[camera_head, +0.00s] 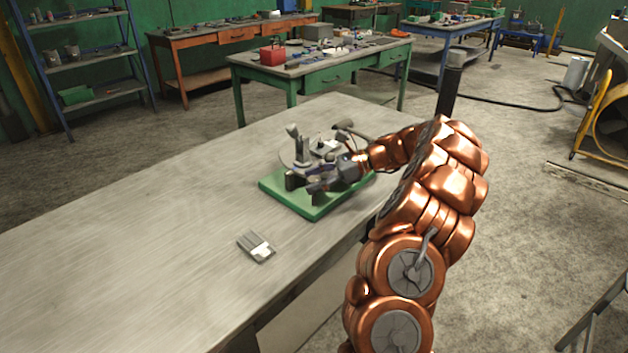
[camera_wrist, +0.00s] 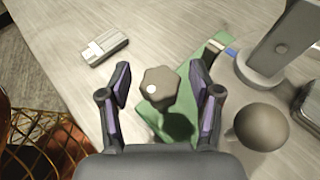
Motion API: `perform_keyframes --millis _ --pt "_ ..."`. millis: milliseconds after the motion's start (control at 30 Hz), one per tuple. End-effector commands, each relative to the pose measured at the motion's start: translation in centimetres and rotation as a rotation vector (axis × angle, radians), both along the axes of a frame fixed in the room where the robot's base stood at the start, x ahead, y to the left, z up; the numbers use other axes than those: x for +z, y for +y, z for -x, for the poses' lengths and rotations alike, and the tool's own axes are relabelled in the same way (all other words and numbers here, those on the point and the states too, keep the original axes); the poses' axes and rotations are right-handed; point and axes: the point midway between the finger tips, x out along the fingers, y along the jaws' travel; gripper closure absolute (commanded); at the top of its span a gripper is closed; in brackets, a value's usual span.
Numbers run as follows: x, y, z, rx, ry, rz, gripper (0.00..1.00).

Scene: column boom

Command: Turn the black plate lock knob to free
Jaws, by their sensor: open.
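The black plate lock knob (camera_wrist: 159,84) shows in the wrist view as a dark lobed knob with a white dot on the lower left of its top. It stands over the green base plate (camera_wrist: 185,88). My gripper (camera_wrist: 160,68) is open, with one finger left and one right of the knob; gaps show on both sides. In the head view my gripper (camera_head: 302,184) is low over the left part of the green base (camera_head: 312,209), and I cannot make out the knob there. A pale and a blue mark (camera_wrist: 231,51) lie near the base's far edge.
A grey upright post (camera_wrist: 282,45) and a round dark ball knob (camera_wrist: 262,127) stand to the right of my gripper. A small grey and white block (camera_head: 257,246) lies on the bench (camera_head: 140,250). The bench's left part is clear.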

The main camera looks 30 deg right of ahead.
Motion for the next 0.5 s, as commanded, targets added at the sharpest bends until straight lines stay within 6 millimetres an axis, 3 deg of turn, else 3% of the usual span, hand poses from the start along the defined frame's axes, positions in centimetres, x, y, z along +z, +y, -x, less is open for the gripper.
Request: perform_keyframes --millis 267,500 --pt "0.2 -0.5 0.2 -0.002 -0.001 0.000 0.36" --pt "0.3 -3.6 2.0 -0.005 0.000 0.002 0.36"
